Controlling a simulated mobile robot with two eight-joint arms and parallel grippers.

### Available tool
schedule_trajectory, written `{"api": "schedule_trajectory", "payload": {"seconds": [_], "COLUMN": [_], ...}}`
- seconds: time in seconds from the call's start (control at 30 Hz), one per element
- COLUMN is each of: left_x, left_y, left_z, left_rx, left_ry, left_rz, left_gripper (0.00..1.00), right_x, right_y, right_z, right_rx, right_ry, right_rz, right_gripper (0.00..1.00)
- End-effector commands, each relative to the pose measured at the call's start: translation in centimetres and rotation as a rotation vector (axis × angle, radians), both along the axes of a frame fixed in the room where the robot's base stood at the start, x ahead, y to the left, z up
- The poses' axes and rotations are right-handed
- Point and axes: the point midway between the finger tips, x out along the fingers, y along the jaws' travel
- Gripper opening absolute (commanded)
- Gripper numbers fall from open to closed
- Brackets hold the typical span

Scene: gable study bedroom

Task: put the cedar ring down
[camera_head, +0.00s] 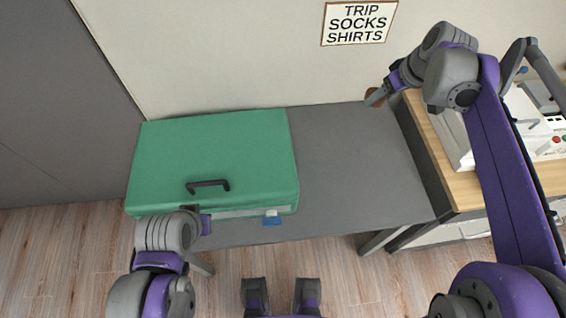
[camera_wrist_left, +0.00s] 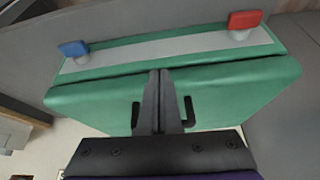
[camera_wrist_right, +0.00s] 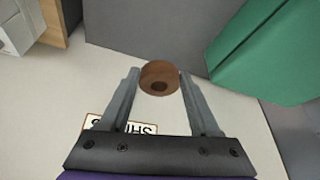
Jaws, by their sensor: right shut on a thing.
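The cedar ring (camera_wrist_right: 158,70) is a short, thick brown ring with a dark hole, seen in the right wrist view between the fingertips. My right gripper (camera_wrist_right: 159,77) is shut on it. In the head view, my right gripper (camera_head: 376,97) is at the back right of the grey bench, near the wall; I cannot tell its exact height. My left gripper (camera_wrist_left: 160,100) is shut and empty, with its fingers together over the front edge of the green suitcase (camera_head: 225,150).
The suitcase lies closed on the left of the grey bench (camera_head: 350,160), whose right part is clear. It has a black handle (camera_head: 208,185) and a blue latch (camera_head: 272,218). A wooden-topped desk (camera_head: 465,190) with white equipment stands right. A sign (camera_head: 359,23) hangs on the wall.

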Motion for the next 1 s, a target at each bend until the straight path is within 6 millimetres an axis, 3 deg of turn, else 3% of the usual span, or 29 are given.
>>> {"api": "schedule_trajectory", "payload": {"seconds": [0.03, 0.1, 0.2, 0.3, 0.43, 0.67, 1.0], "left_x": [-0.2, -0.3, -0.4, -0.5, -0.5, -0.5, -0.6], "left_y": [0.0, 0.0, 0.0, 0.0, 0.0, 0.0, 0.0], "left_z": [-1.2, -1.9, -2.9, -3.5, -3.8, -3.9, -5.2], "left_rx": [0.000, 0.000, 0.000, 0.000, 0.000, 0.000, 0.000], "left_ry": [0.004, 0.007, 0.010, 0.011, 0.013, 0.013, 0.017], "left_rz": [0.000, 0.000, 0.000, 0.000, 0.000, 0.000, 0.000], "left_gripper": [0.00, 0.00, 0.00, 0.00, 0.00, 0.00, 0.00], "right_x": [-1.0, -2.4, -4.6, -6.3, -7.8, -8.1, -8.1], "right_y": [-0.3, -0.3, -0.2, 0.0, 0.3, 0.3, 0.3], "right_z": [-3.7, -7.5, -11.9, -14.9, -16.9, -17.6, -23.1], "right_rx": [0.000, -0.001, -0.003, -0.005, -0.007, -0.008, -0.009], "right_ry": [0.004, 0.006, 0.009, 0.010, 0.010, 0.011, 0.012], "right_rz": [0.043, 0.115, 0.204, 0.271, 0.320, 0.337, 0.335], "right_gripper": [0.10, 0.10, 0.10, 0.10, 0.10, 0.10, 0.10]}}
